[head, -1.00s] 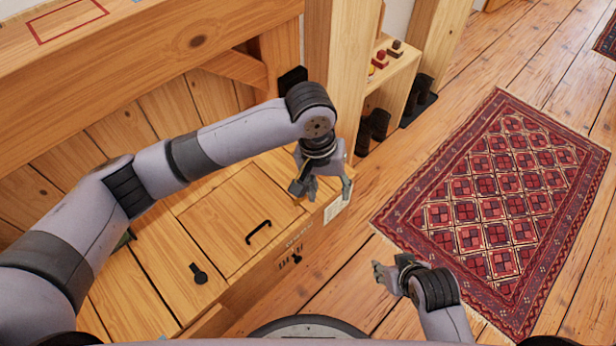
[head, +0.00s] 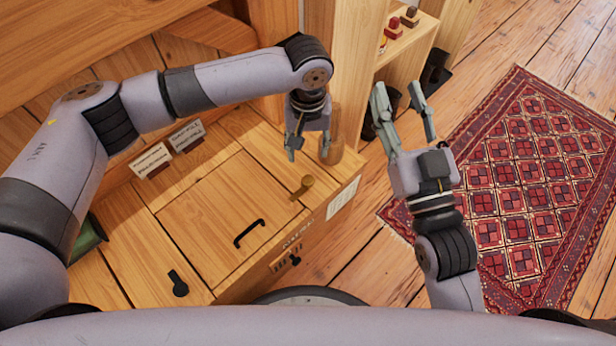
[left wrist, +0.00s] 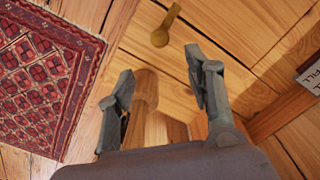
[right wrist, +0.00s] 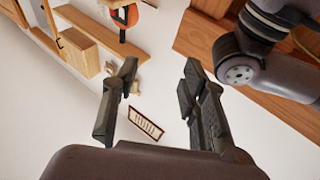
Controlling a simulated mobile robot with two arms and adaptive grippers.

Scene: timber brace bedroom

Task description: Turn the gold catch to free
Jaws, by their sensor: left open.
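The gold catch (head: 302,187) lies on the wooden chest top, at the right corner of a square panel (head: 200,215) with a black handle (head: 249,233). It has a round end and a narrower arm. My left gripper (head: 309,152) points down just behind the catch, open and empty. In the left wrist view the catch (left wrist: 161,36) shows beyond the open fingertips (left wrist: 158,74), apart from them. My right gripper (head: 398,92) is raised at the right, open, with nothing between its fingers.
A black catch (head: 178,284) sits at the panel's front left. A wooden cylinder (head: 331,148) stands beside my left gripper. Small cards (head: 168,151) stand at the chest's back. A shelf unit (head: 408,55) stands behind my right gripper. A red rug (head: 530,170) lies right.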

